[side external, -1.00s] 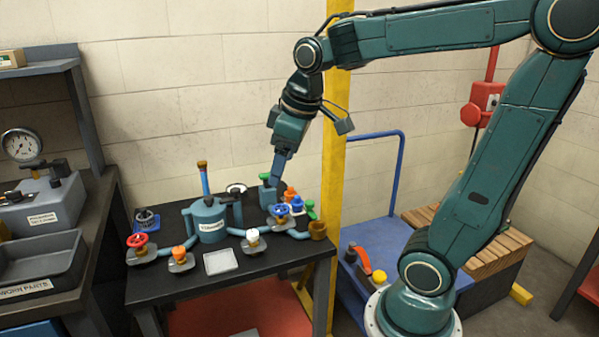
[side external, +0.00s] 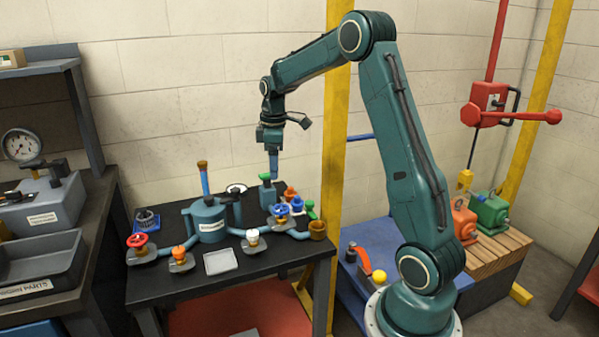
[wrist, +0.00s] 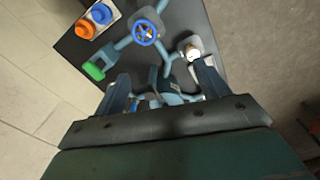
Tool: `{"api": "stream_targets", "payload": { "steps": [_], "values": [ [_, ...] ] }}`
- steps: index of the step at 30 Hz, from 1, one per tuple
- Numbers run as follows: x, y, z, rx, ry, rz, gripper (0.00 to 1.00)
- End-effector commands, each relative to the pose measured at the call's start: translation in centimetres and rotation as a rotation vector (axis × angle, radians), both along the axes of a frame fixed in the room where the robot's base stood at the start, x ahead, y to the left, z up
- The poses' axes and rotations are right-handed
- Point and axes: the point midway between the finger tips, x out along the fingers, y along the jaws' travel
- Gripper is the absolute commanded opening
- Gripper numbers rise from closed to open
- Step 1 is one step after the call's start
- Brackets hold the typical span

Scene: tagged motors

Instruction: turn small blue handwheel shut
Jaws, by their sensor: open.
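The small blue handwheel (side external: 280,209) sits on a valve at the right of the dark bench, on a pipe from the teal pot (side external: 208,222). In the wrist view the blue handwheel (wrist: 145,31) shows spoked near the top, beyond the fingertips. My gripper (side external: 274,176) points down above the back right of the bench, above and slightly left of the wheel in the side view. In the wrist view my gripper (wrist: 163,80) has its fingers spread wide, with nothing held between them. The wheel is apart from the fingers.
A red handwheel (side external: 137,241), an orange-topped valve (side external: 180,256) and a white-topped valve (side external: 253,238) stand around the pot. Blue and orange caps (wrist: 93,23) lie beside the blue wheel. A yellow post (side external: 330,160) rises at right.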

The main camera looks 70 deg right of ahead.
Motion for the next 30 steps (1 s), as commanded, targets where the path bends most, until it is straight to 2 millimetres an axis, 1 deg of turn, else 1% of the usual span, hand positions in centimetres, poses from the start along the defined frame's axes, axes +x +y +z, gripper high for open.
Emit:
{"api": "stream_targets", "payload": {
  "steps": [1,3,6,9,18,22,26,30],
  "values": [
    [0.1,-1.1,-1.0,0.007,0.013,0.007,0.74],
    [0.3,-2.2,-2.0,0.013,0.024,0.024,0.74],
    [0.4,-3.4,-3.2,0.021,0.036,0.041,0.74],
    [0.5,-4.1,-3.8,0.025,0.042,0.052,0.74],
    [0.5,-4.3,-4.1,0.026,0.045,0.056,0.74],
    [0.5,-4.3,-4.6,0.027,0.045,0.056,0.74],
    [0.5,-4.3,-5.6,0.027,0.047,0.056,0.74],
    [0.4,-4.3,-7.2,0.028,0.047,0.056,0.74]
  ]
}}
